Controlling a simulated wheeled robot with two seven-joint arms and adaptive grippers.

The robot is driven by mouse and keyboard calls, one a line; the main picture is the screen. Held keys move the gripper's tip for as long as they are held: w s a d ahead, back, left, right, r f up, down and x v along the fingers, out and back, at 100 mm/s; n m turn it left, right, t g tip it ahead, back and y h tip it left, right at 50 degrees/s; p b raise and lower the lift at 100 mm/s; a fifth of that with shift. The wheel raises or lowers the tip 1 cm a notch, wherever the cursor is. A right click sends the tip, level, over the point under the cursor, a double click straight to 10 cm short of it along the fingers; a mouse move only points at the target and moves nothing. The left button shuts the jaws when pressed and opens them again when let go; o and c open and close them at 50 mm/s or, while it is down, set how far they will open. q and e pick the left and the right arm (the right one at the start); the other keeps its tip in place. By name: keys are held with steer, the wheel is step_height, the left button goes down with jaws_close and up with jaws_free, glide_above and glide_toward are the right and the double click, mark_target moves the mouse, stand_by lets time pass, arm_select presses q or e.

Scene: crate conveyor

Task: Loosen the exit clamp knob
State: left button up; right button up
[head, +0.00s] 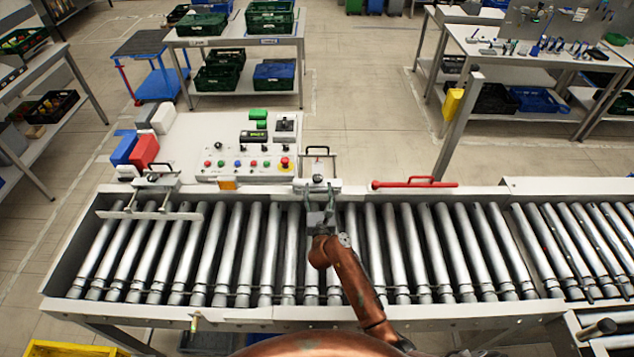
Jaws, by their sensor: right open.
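A second clamp (152,181), with a forked bar over the rollers, sits at the left end of the far rail. No label shows which one is the exit clamp. My left gripper is out of view.
The roller conveyor (500,205) carries no crate. A control panel (245,165) with coloured buttons stands behind the far rail, left of the middle clamp. A red lever (415,184) lies along the rail to the right. Tables with green crates (270,18) stand farther back.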

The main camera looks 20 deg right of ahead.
mark_target(318, 177)
steer(key=shift+f+b, duration=0.55)
steer(key=shift+f, duration=0.3)
steer(key=x, duration=0.7)
steer(key=shift+w+d+b, duration=0.1)
steer(key=shift+w+b, duration=0.25)
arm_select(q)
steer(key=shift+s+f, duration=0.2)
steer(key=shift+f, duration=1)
arm_select(e)
steer(key=shift+c, duration=0.6)
steer(key=c, duration=1.1)
steer(key=shift+o, duration=0.2)
steer(key=shift+r+n+y+p, duration=0.3)
steer(key=shift+n+y+p, duration=0.15)
steer(key=shift+p, duration=0.65)
steer(key=shift+f+n+y+p, duration=0.15)
steer(key=shift+n+y+p, duration=0.1)
steer(key=shift+y+p, duration=0.4)
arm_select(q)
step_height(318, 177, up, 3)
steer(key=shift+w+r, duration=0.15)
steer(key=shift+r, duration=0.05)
arm_select(e)
steer(key=shift+f, duration=0.1)
